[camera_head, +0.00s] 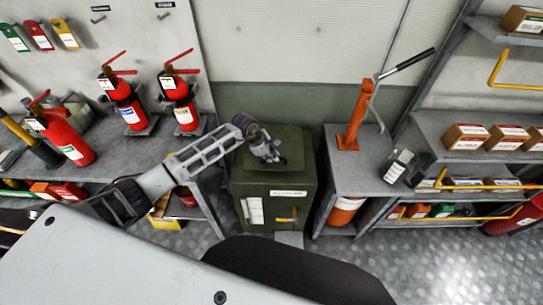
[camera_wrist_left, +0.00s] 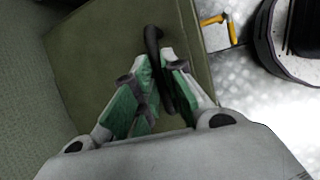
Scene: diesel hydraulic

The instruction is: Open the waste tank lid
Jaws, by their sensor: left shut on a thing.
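The waste tank is a dark green box (camera_head: 298,211) with a white label and a yellow handle on its front, in the middle of the head view. Its lid (camera_head: 243,179) is the flat green top, and it looks closed. My left gripper (camera_head: 272,158) is over the lid. In the left wrist view, its green-padded fingers (camera_wrist_left: 163,85) are shut on a dark bar-shaped lid handle (camera_wrist_left: 154,38). The fingers partly hide the handle. My right gripper is not in view.
Fire extinguishers (camera_head: 128,106) stand on the left bench (camera_head: 98,160). An orange stand with a lever (camera_head: 352,122) is on the right table (camera_head: 345,180). Shelves with boxes (camera_head: 472,137) and yellow rails are at the far right. The floor at the front right is clear.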

